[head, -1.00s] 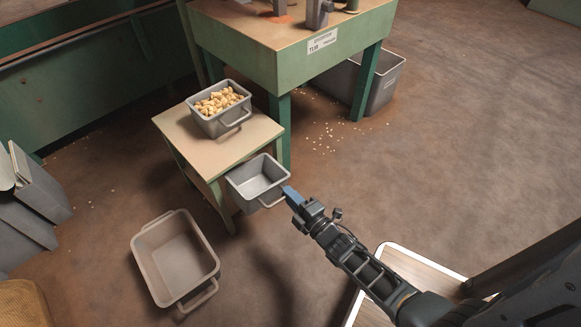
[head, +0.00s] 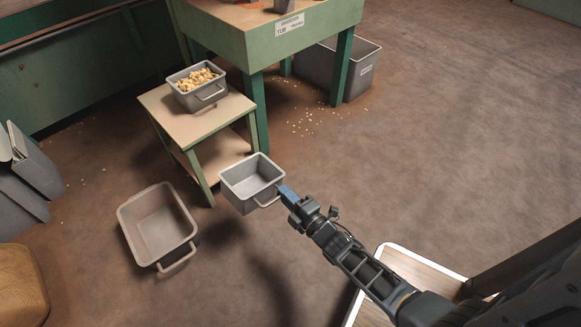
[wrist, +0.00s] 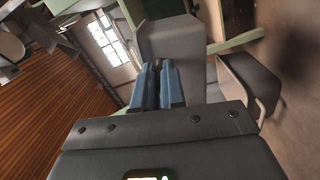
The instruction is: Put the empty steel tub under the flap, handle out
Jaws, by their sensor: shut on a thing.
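The empty steel tub (head: 240,198) is grey and open-topped, with its handle (head: 268,201) on the side facing my gripper. My gripper (head: 286,194) has blue fingers, shut on that handle. The tub is in front of the small table's lower shelf, clear of it, and looks held above the floor. In the wrist view the blue fingers (wrist: 158,85) are close together, with a grey tub wall (wrist: 172,38) beyond them. No flap can be made out; the top of the green bench is cut off by the frame.
A small table (head: 168,118) with an open lower shelf (head: 222,150) carries a tub full of nuts (head: 198,100). An empty beige tub (head: 150,250) stands on the floor at left. A grey bin (head: 358,85) is under the green bench (head: 240,50).

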